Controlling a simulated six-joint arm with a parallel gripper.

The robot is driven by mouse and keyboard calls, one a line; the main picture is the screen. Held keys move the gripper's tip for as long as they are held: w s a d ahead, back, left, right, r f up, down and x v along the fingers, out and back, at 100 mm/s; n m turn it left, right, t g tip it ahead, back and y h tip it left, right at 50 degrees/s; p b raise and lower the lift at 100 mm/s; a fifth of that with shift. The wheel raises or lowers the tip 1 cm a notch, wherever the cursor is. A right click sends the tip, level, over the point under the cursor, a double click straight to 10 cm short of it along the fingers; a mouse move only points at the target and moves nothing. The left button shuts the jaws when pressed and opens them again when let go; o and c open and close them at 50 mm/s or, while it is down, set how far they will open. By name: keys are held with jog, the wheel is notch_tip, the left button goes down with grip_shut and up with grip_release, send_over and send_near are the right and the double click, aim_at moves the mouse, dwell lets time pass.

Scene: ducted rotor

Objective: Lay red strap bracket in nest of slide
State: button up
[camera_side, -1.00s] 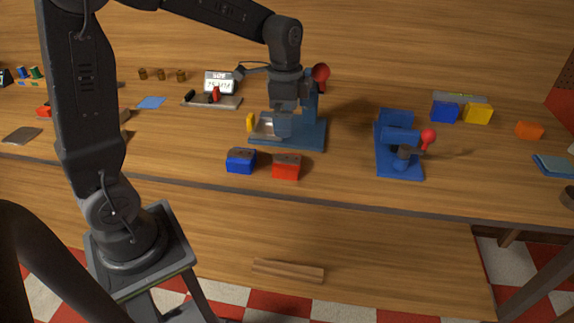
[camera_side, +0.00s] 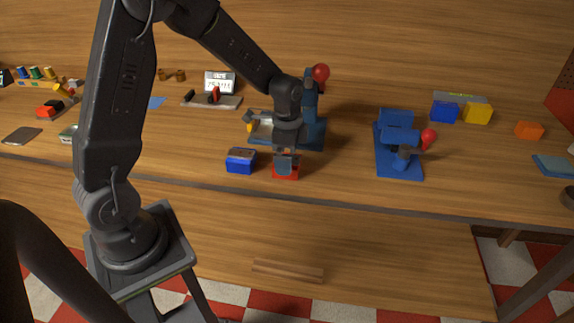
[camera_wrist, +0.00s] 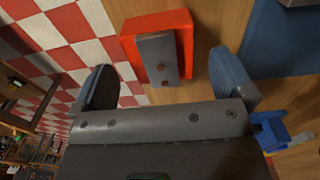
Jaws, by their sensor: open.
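A grey strap bracket with two holes (camera_wrist: 157,57) lies on a red block (camera_wrist: 128,45); the red block also shows at the bench front in the side view (camera_side: 277,174). My gripper (camera_side: 286,167) is over it, pointing down. In the wrist view my gripper (camera_wrist: 165,85) is open and empty, its fingers apart with the bracket ahead between them. The slide (camera_side: 262,131), with a pale metal top, lies on the blue fixture (camera_side: 315,133) behind my gripper. My arm partly covers the fixture, and I cannot make out the nest.
A blue block (camera_side: 240,161) with a grey top stands just left of the red one. A blue press (camera_side: 398,145) with a red knob stands to the right. A display (camera_side: 219,83) is behind. The bench between red block and press is clear.

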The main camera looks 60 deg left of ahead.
jog(key=shift+f, duration=1.4)
jog(key=shift+c, duration=0.3)
jog(key=c, duration=1.1)
jog(key=shift+r, duration=0.1)
